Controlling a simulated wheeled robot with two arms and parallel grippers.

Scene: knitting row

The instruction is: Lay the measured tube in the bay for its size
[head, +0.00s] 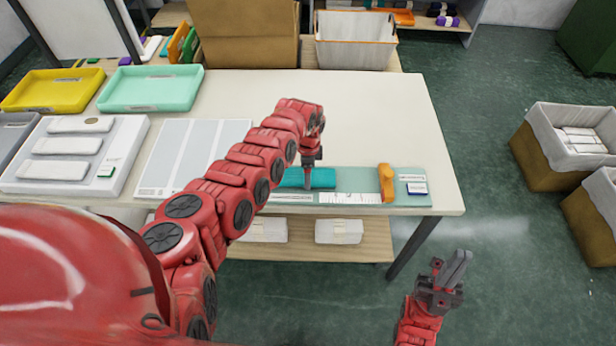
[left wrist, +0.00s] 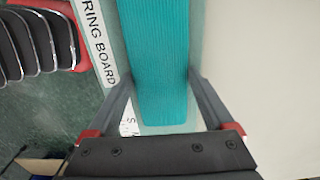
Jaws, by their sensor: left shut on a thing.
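A teal ribbed knitted tube (head: 318,178) lies on the pale green measuring board (head: 409,199) at the table's front edge. The board carries a white scale and an orange stop (head: 386,182), right of the tube and apart from it. My left gripper (head: 308,184) points down at the tube and is shut on it. In the left wrist view the tube (left wrist: 157,70) runs between the two fingers. My arm hides the tube's left part. A white sheet with grey strips (head: 178,153) lies left of the board. My right gripper (head: 452,268) is off the table and appears empty; its finger gap is unclear.
A white block with several pale bars (head: 124,150) stands at the left. A yellow tray (head: 52,90) and a mint tray (head: 150,88) sit behind it. A lined basket (head: 356,40) stands beyond the back edge. The table's right rear is clear.

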